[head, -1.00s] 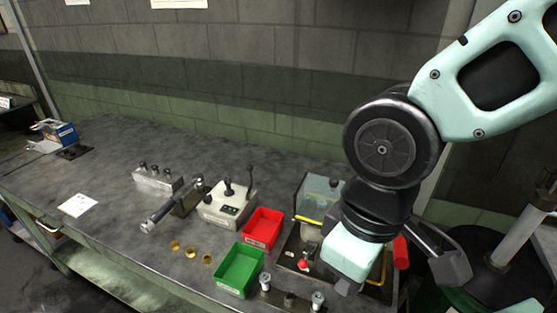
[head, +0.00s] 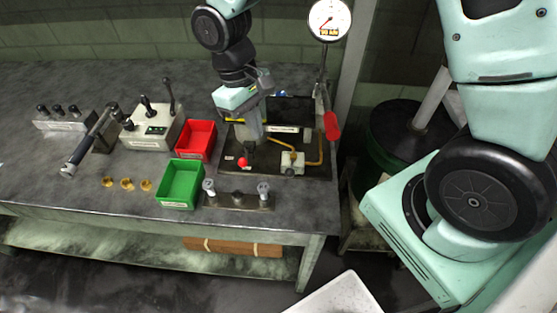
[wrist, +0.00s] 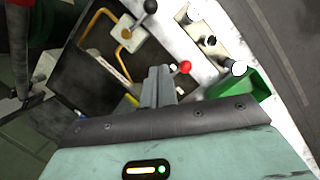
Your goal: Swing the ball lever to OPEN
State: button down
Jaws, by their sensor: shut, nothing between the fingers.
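Two ball-ended parts show on the dark fixture plate (head: 225,162); I cannot tell for sure which is the ball lever. A red ball (head: 243,162) sits at the plate's front left, and also shows in the wrist view (wrist: 185,67). A pale valve block (head: 292,163) with yellow pipe is to its right; in the wrist view a short lever with a dark ball (wrist: 150,6) rises from that block (wrist: 128,38). My gripper (head: 247,148) is shut and empty, pointing down just above and beside the red ball. In the wrist view its fingers (wrist: 160,72) end left of the red ball, apparently apart from it.
A red bin (head: 197,140) and green bin (head: 180,186) stand left of the plate. A bolt stand (head: 238,199) is in front. A control box (head: 155,130) is farther left.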

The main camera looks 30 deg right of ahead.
aim_at(292, 165)
jog(key=p+x, duration=0.1)
jog(key=x, duration=0.7)
jog(key=shift+s, duration=0.15)
jog(key=s, duration=0.1)
jog(key=s+d+p, duration=0.1)
jog(key=shift+s+d+r, duration=0.1)
jog(key=shift+s+r, duration=0.15)
jog(key=shift+s, duration=0.15)
jog(key=shift+s+d+p, duration=0.2)
jog(key=shift+s+p, duration=0.15)
jog(key=shift+s, duration=0.05)
jog(key=shift+s+d+r+n, duration=0.1)
jog(key=shift+s+d+n, duration=0.1)
jog(key=shift+s+n, duration=0.4)
jog(key=shift+d, duration=0.15)
jog(key=shift+s, duration=0.1)
